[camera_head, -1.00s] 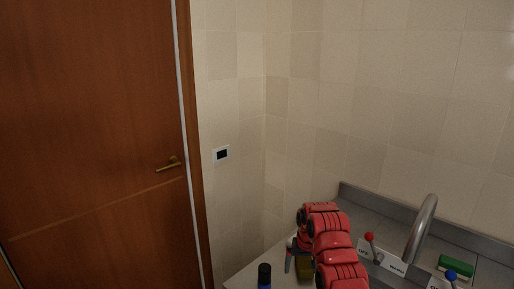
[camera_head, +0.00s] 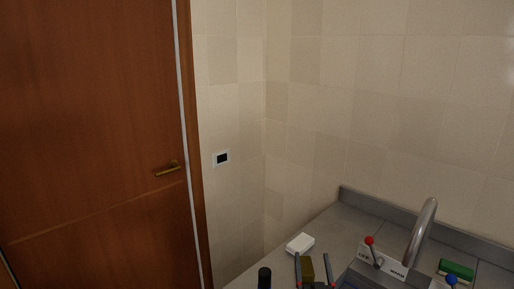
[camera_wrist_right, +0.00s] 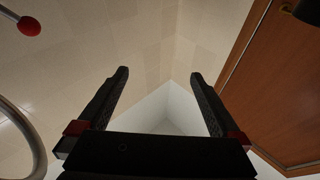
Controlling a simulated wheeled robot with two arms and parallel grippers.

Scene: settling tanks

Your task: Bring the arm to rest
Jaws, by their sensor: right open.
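My right gripper (camera_head: 312,256) shows at the bottom edge of the head view, with its two dark fingers upright and apart. In the right wrist view the gripper (camera_wrist_right: 159,75) is open, and nothing is held between its fingers. The rest of my right arm is out of the head view. My left arm and gripper do not show.
On the grey counter are a white block (camera_head: 300,243), an olive block (camera_head: 307,268) behind my fingers, and a dark cylinder (camera_head: 264,278). To the right stand a red-knobbed lever (camera_head: 370,241), a curved tap (camera_head: 422,232), a blue-knobbed lever (camera_head: 452,281) and a green sponge-like block (camera_head: 456,271).

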